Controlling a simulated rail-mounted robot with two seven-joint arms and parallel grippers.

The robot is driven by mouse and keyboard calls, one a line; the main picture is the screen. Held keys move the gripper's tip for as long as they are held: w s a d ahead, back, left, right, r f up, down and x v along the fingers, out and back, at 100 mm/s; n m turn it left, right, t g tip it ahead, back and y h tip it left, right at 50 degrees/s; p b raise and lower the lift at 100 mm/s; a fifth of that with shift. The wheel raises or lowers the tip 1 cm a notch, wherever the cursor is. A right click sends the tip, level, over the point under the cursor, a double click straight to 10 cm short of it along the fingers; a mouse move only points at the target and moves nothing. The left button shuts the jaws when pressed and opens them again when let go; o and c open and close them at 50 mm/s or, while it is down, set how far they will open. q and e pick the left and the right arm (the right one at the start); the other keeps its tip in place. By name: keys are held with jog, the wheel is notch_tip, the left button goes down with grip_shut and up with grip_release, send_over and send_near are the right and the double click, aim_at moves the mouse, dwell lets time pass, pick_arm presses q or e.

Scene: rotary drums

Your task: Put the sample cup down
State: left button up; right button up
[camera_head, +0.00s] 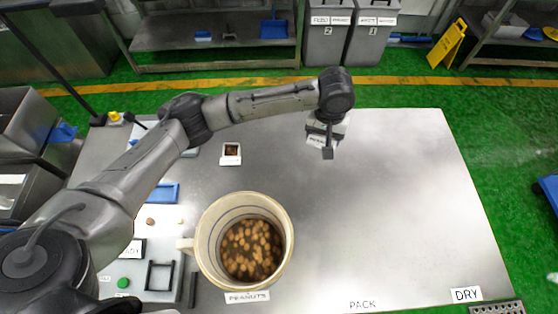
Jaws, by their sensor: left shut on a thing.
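My left gripper (328,148) reaches over the far middle of the steel table, pointing down. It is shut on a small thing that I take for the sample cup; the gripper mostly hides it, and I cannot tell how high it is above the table. A white piece with dark lettering (316,141) shows right beside the fingers. A large cream mug (210,225) with dark bands and a handle on its left holds many brown peanuts (252,250). It stands at the near left, behind a PEANUTS label. My right gripper is not in view.
The steel table (410,210) is bare from the middle to the right. A small white square holder with brown contents (231,152) stands left of the gripper. A panel with a green button (124,283) lies at the left. PACK (362,305) and DRY (466,294) labels mark the front edge.

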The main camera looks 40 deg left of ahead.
pick_arm(q)
jog(key=s+a+f+n+b, duration=0.1)
jog(key=a+f+n+b, duration=0.25)
jog(key=f, duration=0.95)
send_over(276, 159)
jog(key=shift+n, duration=0.25)
notch_tip(276, 159, down, 7)
jog(key=shift+s+f, duration=0.1)
jog(key=shift+f, duration=0.05)
jog(key=shift+f+b, duration=0.45)
jog(key=shift+f, duration=1.55)
jog(key=shift+f, duration=0.15)
jog(key=o, duration=1)
